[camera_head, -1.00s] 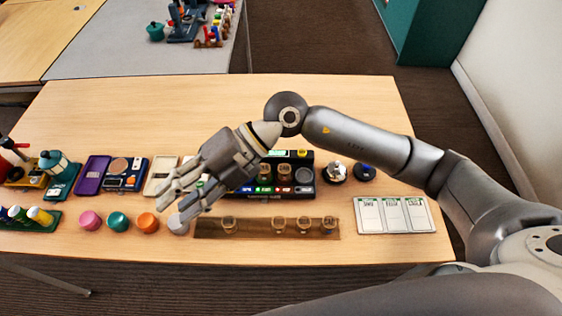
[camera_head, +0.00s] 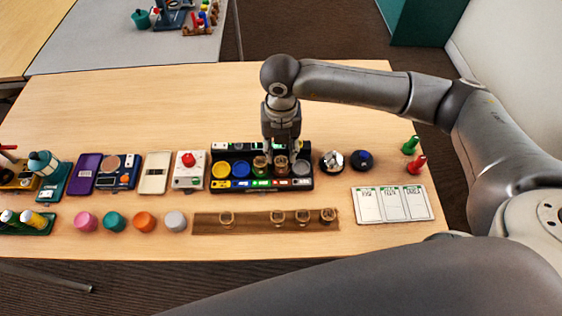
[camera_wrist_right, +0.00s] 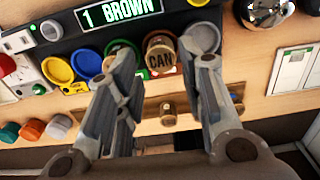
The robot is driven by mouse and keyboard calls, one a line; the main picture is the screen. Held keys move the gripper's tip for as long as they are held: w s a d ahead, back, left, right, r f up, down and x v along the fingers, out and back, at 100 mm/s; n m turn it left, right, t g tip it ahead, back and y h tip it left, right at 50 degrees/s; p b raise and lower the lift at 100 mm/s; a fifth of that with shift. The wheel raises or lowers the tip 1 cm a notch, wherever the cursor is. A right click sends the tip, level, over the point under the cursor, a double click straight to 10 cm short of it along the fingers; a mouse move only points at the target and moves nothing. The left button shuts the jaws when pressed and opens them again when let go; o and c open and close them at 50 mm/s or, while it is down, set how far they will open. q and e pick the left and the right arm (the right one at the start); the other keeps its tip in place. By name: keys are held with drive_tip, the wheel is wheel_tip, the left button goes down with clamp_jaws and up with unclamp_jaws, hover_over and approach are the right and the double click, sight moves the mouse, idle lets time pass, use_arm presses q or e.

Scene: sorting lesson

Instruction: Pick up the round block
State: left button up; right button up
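Several round blocks are in view, and I cannot tell which one is meant. A brown round block marked CAN (camera_wrist_right: 160,60) sits in the black sorter (camera_head: 233,146), whose display reads "1 BROWN". In the head view this brown block (camera_head: 281,164) is right below my right gripper (camera_head: 281,150). The gripper points down, open, with its fingers on either side of the block in the wrist view (camera_wrist_right: 163,58); I cannot tell whether they touch it. Pink (camera_head: 86,222), teal (camera_head: 115,222), orange (camera_head: 145,222) and grey (camera_head: 175,221) round pieces stand in front. My left gripper is out of view.
A wooden tray (camera_head: 252,222) with small round pieces lies in front of the sorter. A red-button box (camera_head: 188,183) stands left of it, a silver round object (camera_head: 332,161) right. A white card panel (camera_head: 392,218) and green and red pegs (camera_head: 416,165) are further right. The table's back is clear.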

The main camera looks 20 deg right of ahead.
sight(281, 160)
drive_tip(key=f+p, duration=0.1)
drive_tip(key=f, duration=0.4)
drive_tip(key=shift+s, duration=0.2)
drive_tip(key=c, duration=0.5)
drive_tip(key=shift+r, duration=0.2)
